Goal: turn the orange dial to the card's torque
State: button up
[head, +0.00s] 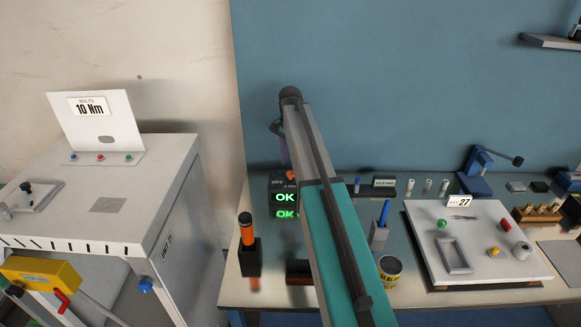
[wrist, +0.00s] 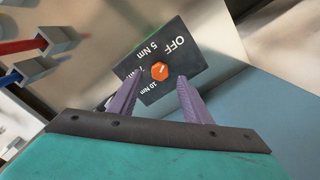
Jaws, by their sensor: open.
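The orange dial (wrist: 160,71) sits on the face of a dark box with white labels OFF, 5 Nm, a partly hidden one, and 10 Nm. A small pale mark on the dial appears to lean toward OFF; it is too small to be sure. My gripper (wrist: 160,76) is open, its purple fingers either side of the dial, with no clear contact. One finger covers part of the third label. The white card (head: 87,107) reads BOLTS 10 Nm.
The card stands on a white cabinet (head: 150,190) at left. An orange-handled tool (head: 247,232) stands in a black holder left of my arm.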

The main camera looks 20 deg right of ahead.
aim_at(291, 173)
jog(key=shift+f+p, duration=0.6)
jog(key=shift+f, duration=1.35)
jog(key=shift+c, duration=0.4)
jog(key=c, duration=1)
jog(key=shift+o, duration=0.2)
